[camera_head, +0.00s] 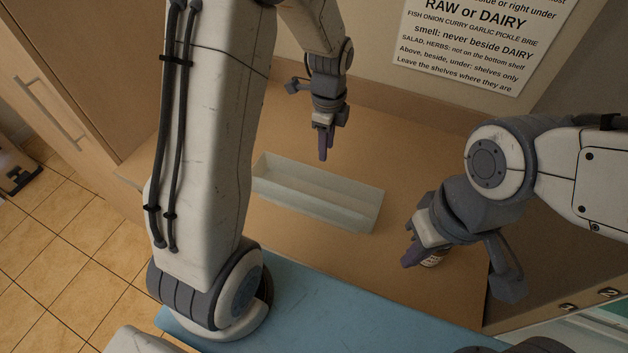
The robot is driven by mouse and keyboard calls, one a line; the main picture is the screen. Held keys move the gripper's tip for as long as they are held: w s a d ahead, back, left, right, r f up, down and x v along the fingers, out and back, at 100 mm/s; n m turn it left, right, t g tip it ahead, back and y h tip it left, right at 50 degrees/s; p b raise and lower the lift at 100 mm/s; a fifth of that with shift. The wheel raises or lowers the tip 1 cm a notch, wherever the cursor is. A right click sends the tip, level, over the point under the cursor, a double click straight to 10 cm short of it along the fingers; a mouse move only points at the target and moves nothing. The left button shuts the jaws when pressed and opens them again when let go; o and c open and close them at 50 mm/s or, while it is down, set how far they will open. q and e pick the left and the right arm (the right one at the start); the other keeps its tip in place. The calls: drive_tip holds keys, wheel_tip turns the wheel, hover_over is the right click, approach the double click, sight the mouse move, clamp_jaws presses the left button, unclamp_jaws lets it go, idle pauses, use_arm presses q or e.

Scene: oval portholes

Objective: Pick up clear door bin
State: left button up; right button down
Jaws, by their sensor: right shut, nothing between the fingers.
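The clear door bin (345,213) is a long, pale, see-through open tray. It lies on the brown worktop in the middle of the head view, and its left end is close to my arm link. My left gripper (325,148) points down just behind the bin, apart from it in the picture. Its fingers look close together, and I cannot tell whether they are open. My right gripper (409,257) is shut and empty, to the right of the bin and nearer to me. The bin looks empty.
The brown worktop (290,240) is bare around the bin. A blue surface (330,310) lies at the front. A printed sign (470,45) hangs on the back wall. A wooden cabinet (70,100) stands at left.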

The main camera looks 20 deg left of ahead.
use_arm(q)
hover_over(321, 171)
drive_tip(key=f, duration=0.3)
drive_tip(key=f+p, duration=0.1)
drive_tip(key=f, duration=0.1)
drive_tip(key=shift+w+d, duration=0.1)
drive_tip(key=shift+d, duration=0.2)
drive_tip(key=f, duration=0.1)
drive_tip(key=f+p, duration=0.1)
drive_tip(key=f, duration=0.1)
drive_tip(key=f+p, duration=0.1)
drive_tip(key=shift+a+f, duration=0.3)
drive_tip(key=shift+f, duration=0.4)
clamp_jaws()
idle(0.4)
